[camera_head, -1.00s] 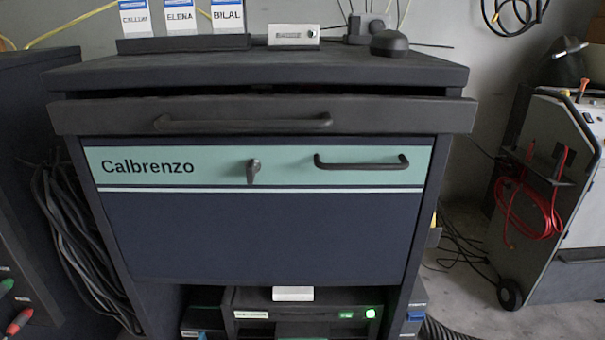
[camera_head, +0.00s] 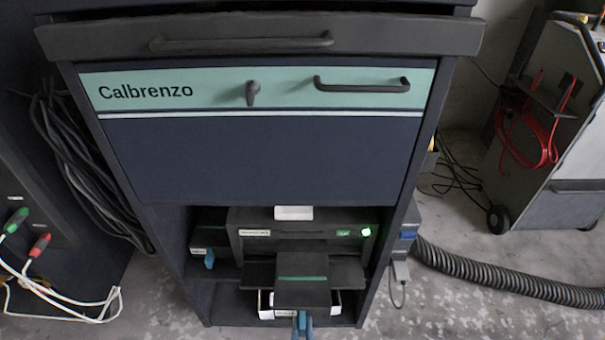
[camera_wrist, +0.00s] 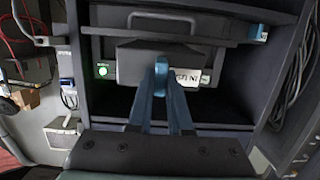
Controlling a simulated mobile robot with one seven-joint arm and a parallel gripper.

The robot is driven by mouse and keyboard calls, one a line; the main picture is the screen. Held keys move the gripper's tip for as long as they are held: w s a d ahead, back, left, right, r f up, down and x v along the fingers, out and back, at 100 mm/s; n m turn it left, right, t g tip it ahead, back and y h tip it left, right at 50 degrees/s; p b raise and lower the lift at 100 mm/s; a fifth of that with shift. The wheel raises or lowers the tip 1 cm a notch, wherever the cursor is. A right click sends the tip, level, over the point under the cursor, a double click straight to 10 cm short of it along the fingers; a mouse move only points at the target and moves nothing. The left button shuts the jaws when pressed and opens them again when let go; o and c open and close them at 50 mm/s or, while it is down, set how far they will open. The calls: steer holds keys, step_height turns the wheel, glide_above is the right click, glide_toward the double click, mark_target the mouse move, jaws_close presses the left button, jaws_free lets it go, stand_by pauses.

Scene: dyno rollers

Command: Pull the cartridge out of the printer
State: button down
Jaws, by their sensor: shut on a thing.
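The printer (camera_head: 335,233) is a dark grey unit with a lit green light, low in the cabinet's open bay. It also shows in the wrist view (camera_wrist: 122,60). A dark block with a green stripe, apparently the cartridge (camera_head: 302,292), sticks out of the printer's front toward me. Its front face (camera_wrist: 135,62) is straight ahead in the wrist view. My gripper (camera_wrist: 160,75) has blue fingers, shut together on a narrow blue tab at the middle of that face. The fingers hide most of the tab. In the head view my gripper (camera_head: 302,326) shows at the bottom edge.
A white-edged drawer or tray (camera_head: 266,306) lies below the block. Another dark unit with a blue tab (camera_head: 209,260) stands left of the printer. Cabinet side walls bound the bay. A ribbed hose (camera_head: 500,286) and a wheeled cart (camera_head: 545,175) are at the right.

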steer(key=s+p, duration=0.2)
steer(key=s, duration=0.5)
steer(key=shift+s+r, duration=0.15)
steer(key=shift+s, duration=0.15)
stand_by(0.4)
